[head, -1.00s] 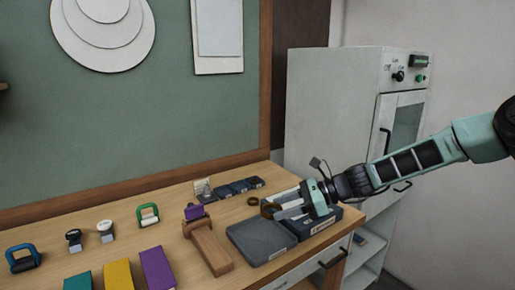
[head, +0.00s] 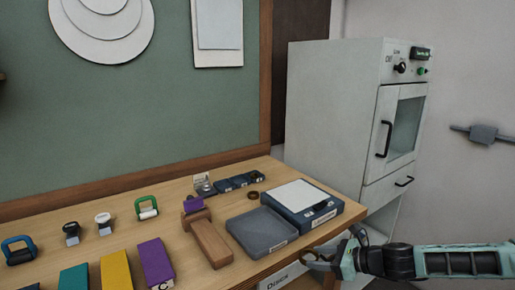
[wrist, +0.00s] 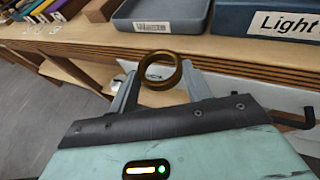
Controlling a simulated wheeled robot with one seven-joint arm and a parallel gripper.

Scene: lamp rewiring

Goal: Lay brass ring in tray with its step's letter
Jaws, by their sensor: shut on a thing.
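The brass ring (wrist: 161,70) is held upright between the fingertips of my gripper (wrist: 160,84) in the wrist view. In the head view my gripper (head: 318,258) is low at the right, in front of the bench's front edge.
A second small dark ring (head: 253,194) lies on the bench behind the trays. A wooden block tool (head: 210,243) lies left of the grey tray. Purple (head: 155,264), yellow and teal blocks stand farther left. A pale cabinet (head: 335,120) stands behind right.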

